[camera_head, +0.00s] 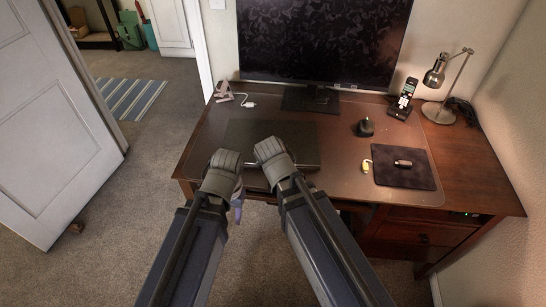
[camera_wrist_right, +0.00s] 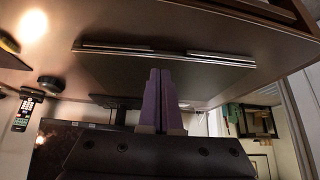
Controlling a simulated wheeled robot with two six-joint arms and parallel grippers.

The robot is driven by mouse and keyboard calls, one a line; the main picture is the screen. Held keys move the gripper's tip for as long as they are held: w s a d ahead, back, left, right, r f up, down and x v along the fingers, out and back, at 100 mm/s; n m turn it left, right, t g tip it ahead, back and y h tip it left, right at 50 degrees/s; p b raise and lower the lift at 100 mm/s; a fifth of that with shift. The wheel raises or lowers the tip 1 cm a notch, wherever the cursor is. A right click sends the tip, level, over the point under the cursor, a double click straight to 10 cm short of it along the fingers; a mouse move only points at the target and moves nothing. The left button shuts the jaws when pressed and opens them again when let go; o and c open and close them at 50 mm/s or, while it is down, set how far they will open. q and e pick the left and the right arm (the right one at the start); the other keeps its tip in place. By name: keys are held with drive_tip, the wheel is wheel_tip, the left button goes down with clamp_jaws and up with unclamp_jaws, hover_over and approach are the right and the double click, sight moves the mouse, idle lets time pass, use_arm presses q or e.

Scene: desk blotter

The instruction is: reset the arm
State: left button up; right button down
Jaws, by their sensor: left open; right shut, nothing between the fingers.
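My left gripper (camera_head: 238,207) is at the front edge of the desk in the head view, its purple fingers partly hidden behind my own wrist. It is open, and nothing shows in it. My right arm reaches up beside it over the front of the desk, its fingers hidden there by the wrist. In the right wrist view my right gripper (camera_wrist_right: 160,72) has its two purple fingers together, with nothing between them.
The wooden desk (camera_head: 470,190) holds a dark flat laptop (camera_head: 300,135) near both wrists. Behind are a monitor (camera_head: 320,40), phone (camera_head: 403,95) and lamp (camera_head: 437,112). Carpet is clear at left.

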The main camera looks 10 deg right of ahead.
drive_tip(key=shift+s+r, duration=0.15)
drive_tip(key=s+a+n+g+p, duration=0.2)
drive_tip(key=s+n+g, duration=0.4)
drive_tip(key=s, duration=0.9)
drive_tip(key=shift+a+g+p, duration=0.25)
drive_tip(key=shift+g+p, duration=0.25)
drive_tip(key=shift+p, duration=0.4)
